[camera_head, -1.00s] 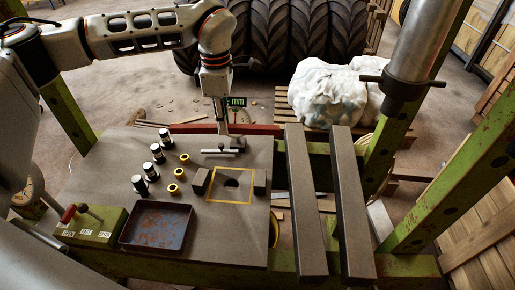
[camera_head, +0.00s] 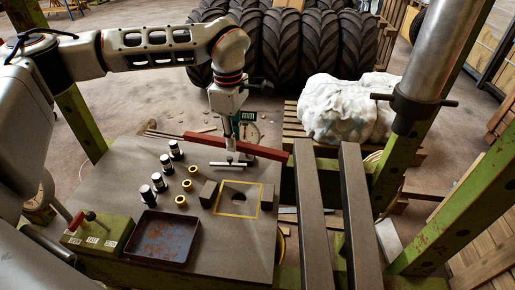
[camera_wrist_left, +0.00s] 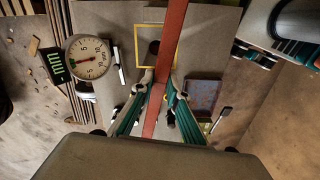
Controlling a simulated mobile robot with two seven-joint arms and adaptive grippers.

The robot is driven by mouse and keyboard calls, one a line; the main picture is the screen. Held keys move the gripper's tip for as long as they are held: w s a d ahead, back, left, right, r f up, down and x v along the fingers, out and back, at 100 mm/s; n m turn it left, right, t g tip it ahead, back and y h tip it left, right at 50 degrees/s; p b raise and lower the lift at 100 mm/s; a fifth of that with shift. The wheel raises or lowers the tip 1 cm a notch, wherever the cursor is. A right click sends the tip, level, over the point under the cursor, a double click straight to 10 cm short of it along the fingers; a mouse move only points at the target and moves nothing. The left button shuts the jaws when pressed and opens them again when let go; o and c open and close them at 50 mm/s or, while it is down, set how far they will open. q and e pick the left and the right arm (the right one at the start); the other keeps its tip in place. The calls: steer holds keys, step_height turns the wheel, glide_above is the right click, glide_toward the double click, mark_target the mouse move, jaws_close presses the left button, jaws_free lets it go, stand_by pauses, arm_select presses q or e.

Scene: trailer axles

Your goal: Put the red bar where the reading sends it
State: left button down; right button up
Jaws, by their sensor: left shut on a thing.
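My left gripper (camera_head: 231,148) is shut on the red bar (camera_head: 268,152), held crosswise near the far edge of the work plate (camera_head: 120,177). In the left wrist view the red bar (camera_wrist_left: 174,35) runs between the fingers (camera_wrist_left: 161,92). A round white dial with a red needle (camera_wrist_left: 88,57) and a green-lit display (camera_wrist_left: 53,65) show there; the exact reading is too small to tell. The display (camera_head: 247,116) also shows in the head view, behind the gripper. A yellow square outline (camera_head: 238,213) surrounds a dark hole in the plate. My right gripper is not in view.
Two dark blocks flank the outline. Several black-and-white cylinders (camera_head: 160,182), yellow rings (camera_head: 187,184), a rusty tray (camera_head: 160,237) and a green lever box (camera_head: 95,240) are on the plate. Two long dark beams (camera_head: 312,215) and a metal cylinder (camera_head: 430,50) stand right.

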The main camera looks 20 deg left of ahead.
arm_select(q)
steer(key=s+d+f+m, duration=0.3)
steer(key=s+m, duration=0.5)
steer(key=m, duration=1)
steer(key=shift+m, duration=0.4)
steer(key=shift+s+d+f, duration=0.1)
steer(key=shift+s, duration=0.05)
